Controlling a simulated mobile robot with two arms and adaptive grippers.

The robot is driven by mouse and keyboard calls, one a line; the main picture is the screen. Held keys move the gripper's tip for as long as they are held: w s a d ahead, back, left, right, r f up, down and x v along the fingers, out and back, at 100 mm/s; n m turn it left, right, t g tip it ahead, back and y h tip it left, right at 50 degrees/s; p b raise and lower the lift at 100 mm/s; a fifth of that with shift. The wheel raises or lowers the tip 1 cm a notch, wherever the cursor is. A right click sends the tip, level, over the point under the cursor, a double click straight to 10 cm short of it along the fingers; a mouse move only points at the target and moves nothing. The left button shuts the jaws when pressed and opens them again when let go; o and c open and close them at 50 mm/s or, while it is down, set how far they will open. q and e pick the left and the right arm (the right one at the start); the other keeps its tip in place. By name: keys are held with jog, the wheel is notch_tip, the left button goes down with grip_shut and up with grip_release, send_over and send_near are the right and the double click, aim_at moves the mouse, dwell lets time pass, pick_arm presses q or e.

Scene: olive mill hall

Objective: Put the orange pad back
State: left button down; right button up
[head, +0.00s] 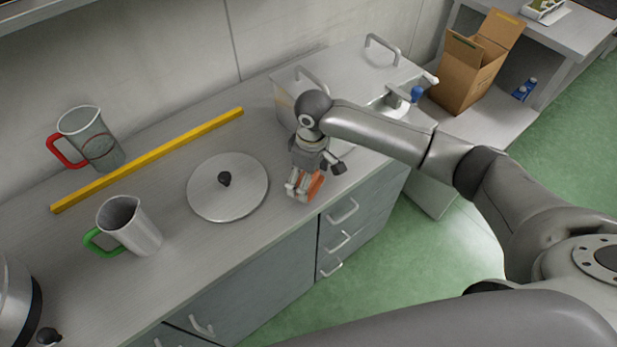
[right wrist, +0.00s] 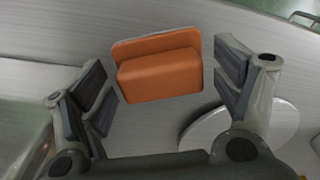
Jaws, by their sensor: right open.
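The orange pad (right wrist: 160,75) is a block with a wider orange plate behind it. In the right wrist view it lies between and just beyond my open fingers, with a gap on each side. In the head view only a part of the pad (head: 315,187) shows at the counter's front edge, the rest hidden by my right gripper (head: 316,178). My right gripper also shows in the wrist view (right wrist: 165,90); it is open, empty and points down at the pad. My left gripper is out of view.
On the counter are a round lid (head: 228,196) with a black knob, a yellow bar (head: 150,160), a red-handled jug (head: 92,140) and a green-handled jug (head: 135,232). A cardboard box (head: 468,75) stands at right, past a handled metal unit (head: 350,70).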

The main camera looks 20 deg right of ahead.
notch_tip(320, 180, up, 7)
jog(key=shift+d+r+b, duration=0.15)
jog(key=shift+b, duration=0.35)
jog(key=shift+s, duration=0.1)
